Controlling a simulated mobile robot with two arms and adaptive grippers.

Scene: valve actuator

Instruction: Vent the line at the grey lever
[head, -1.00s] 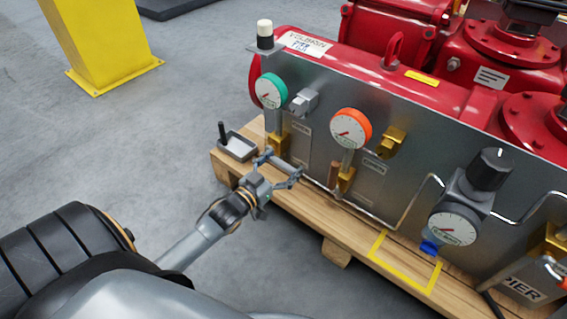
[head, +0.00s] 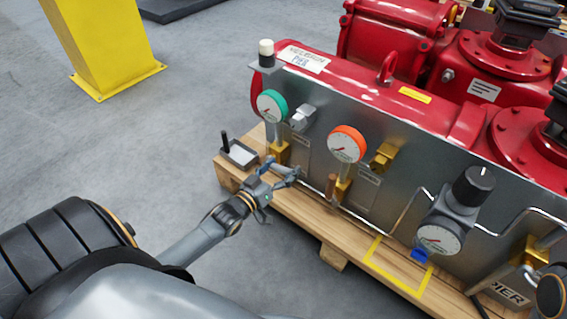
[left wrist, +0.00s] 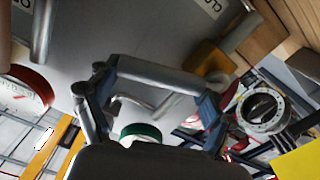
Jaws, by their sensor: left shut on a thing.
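In the left wrist view a grey bar (left wrist: 160,76), which looks like the grey lever, lies between the blue-padded fingertips of my left gripper (left wrist: 155,95). The gripper is shut on it. In the head view my left gripper (head: 279,170) is low in front of the steel panel, below the green-rimmed gauge (head: 272,106) and a brass valve (head: 279,152). There the bar is too small to make out between the fingers.
An orange-rimmed gauge (head: 347,145) and a brown handle (head: 331,185) are right of the gripper. A small tray (head: 239,152) stands left on the wooden pallet (head: 300,218). A black knob (head: 474,187) and yellow outline (head: 398,284) are farther right. Grey floor (head: 190,130) is clear.

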